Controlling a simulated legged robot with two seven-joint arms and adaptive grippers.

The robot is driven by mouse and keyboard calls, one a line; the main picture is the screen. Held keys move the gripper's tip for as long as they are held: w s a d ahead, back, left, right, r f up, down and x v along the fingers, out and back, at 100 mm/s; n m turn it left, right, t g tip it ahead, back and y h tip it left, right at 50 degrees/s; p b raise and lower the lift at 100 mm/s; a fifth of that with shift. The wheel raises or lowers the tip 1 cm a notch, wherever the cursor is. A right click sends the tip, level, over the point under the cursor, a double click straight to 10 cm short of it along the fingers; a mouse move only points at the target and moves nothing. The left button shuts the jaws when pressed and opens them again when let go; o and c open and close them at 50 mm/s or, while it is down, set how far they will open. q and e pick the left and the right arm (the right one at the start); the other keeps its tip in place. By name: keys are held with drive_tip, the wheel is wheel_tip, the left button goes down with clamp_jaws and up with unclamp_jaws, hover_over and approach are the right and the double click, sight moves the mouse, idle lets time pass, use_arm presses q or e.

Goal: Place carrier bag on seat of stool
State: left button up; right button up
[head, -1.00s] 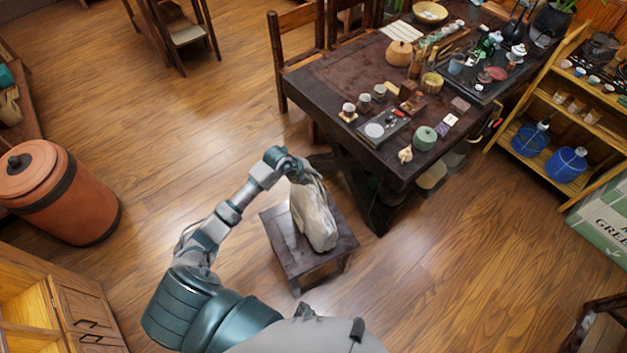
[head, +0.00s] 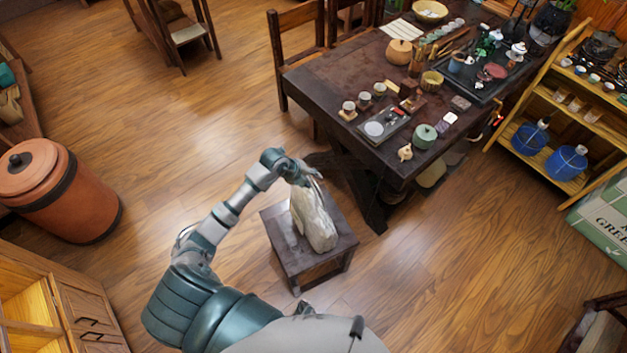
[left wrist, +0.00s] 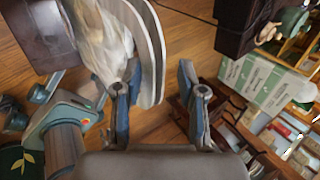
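The pale, crumpled carrier bag (head: 314,224) stands on the seat of the small dark wooden stool (head: 284,246) in the head view. The bag's top is partly covered by my left gripper (head: 309,177). In the left wrist view the bag (left wrist: 98,38) lies to the left of the fingers, partly behind the left finger. The dark stool seat (left wrist: 32,36) fills the upper left corner there. I cannot tell whether a finger touches the bag. My right gripper is in neither view.
A dark tea table (head: 330,78) laden with tea ware stands behind and right of the stool. A bamboo shelf (head: 545,100) and a green-and-white box (head: 603,222) are at the right. A clay-coloured bin (head: 60,200) stands at the left. Floor left of the stool is clear.

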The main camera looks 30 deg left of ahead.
use_arm(q)
drive_tip(key=v, duration=1)
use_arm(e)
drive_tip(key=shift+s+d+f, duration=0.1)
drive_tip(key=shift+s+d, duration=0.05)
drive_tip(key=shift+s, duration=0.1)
